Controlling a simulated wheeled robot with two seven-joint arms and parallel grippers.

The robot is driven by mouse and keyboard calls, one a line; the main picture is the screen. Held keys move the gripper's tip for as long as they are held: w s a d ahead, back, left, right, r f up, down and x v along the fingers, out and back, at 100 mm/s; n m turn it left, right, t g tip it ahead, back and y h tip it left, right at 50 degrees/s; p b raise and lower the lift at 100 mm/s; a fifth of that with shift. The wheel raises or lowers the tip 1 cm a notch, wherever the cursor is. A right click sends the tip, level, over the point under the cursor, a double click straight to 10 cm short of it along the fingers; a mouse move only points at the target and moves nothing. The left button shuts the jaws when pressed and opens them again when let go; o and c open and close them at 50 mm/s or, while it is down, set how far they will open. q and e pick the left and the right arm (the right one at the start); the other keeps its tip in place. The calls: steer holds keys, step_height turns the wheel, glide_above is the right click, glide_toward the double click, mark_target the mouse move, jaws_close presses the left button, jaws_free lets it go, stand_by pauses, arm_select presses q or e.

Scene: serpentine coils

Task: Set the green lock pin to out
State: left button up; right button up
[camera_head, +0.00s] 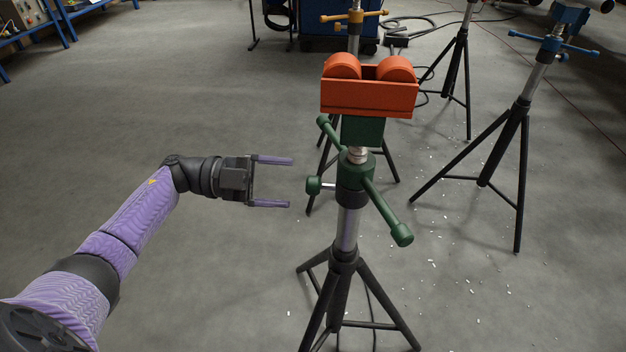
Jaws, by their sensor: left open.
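The green lock pin (314,186) is a small round green knob on the left side of the stand's collar. A short length of bare metal shaft shows between the knob and the dark collar (351,197). My left gripper (289,182) comes in from the left and points right at the knob. Its two purple-tipped fingers are spread apart and empty, with a small gap between their tips and the knob in the picture. How far apart they are in depth I cannot tell. My right gripper is not in view.
A green crossbar handle (383,211) slants across the stand just above the pin. An orange roller head (369,97) tops the stand. The black tripod legs (341,290) spread below. Other tripod stands (516,130) stand behind right. The floor at left is clear.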

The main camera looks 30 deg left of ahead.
mark_target(313, 185)
arm_select(q)
steer(key=b+x, duration=0.1)
steer(key=x, duration=0.4)
steer(key=shift+w+d, duration=0.15)
steer(key=shift+d, duration=0.2)
steer(key=shift+c, duration=0.2)
jaws_close()
